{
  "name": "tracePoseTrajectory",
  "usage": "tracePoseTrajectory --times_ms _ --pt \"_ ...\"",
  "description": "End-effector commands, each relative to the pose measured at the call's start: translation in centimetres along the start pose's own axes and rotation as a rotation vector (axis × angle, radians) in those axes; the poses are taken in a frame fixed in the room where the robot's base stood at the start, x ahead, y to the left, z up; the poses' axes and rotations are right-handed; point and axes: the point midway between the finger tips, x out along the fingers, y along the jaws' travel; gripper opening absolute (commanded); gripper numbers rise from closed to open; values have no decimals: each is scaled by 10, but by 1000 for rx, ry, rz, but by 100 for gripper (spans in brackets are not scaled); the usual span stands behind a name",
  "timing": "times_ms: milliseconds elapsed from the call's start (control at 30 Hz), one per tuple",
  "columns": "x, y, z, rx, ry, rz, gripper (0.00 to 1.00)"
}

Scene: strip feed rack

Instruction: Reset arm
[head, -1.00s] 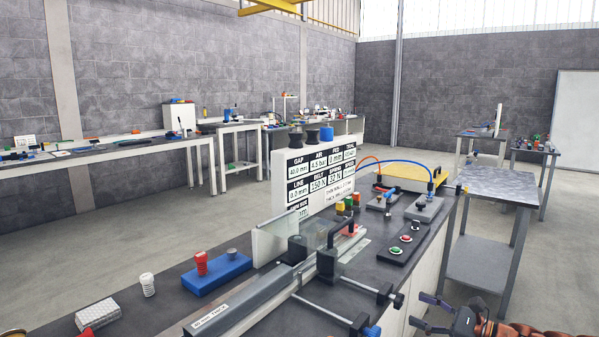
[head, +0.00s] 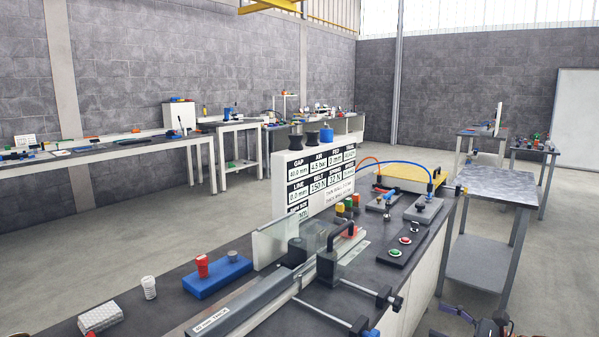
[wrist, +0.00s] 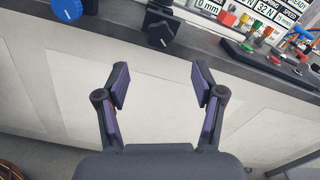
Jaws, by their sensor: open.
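My gripper (wrist: 160,90) is open and empty in the wrist view, its two purple-padded fingers spread apart. It hangs in front of the pale side panel of the bench, below the bench top edge. In the head view only a small part of my gripper (head: 458,314) shows at the bottom right, beside the bench. The strip feed rack (head: 285,285) lies along the bench top to the left of it, with a black clamp block and a clear guard. My gripper touches nothing that I can see.
A black knob (wrist: 160,33) and a blue knob (wrist: 66,10) stick out at the bench edge above my gripper. A button panel (head: 403,243) sits farther along the bench.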

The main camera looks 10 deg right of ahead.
Motion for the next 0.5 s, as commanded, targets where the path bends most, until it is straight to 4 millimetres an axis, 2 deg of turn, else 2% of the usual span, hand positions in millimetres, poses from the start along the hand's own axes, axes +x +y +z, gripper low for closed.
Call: tracePoseTrajectory --times_ms 167,500 --pt "-9 0 0 1 1 -1 68" --pt "-9 0 0 0 1 0 68"
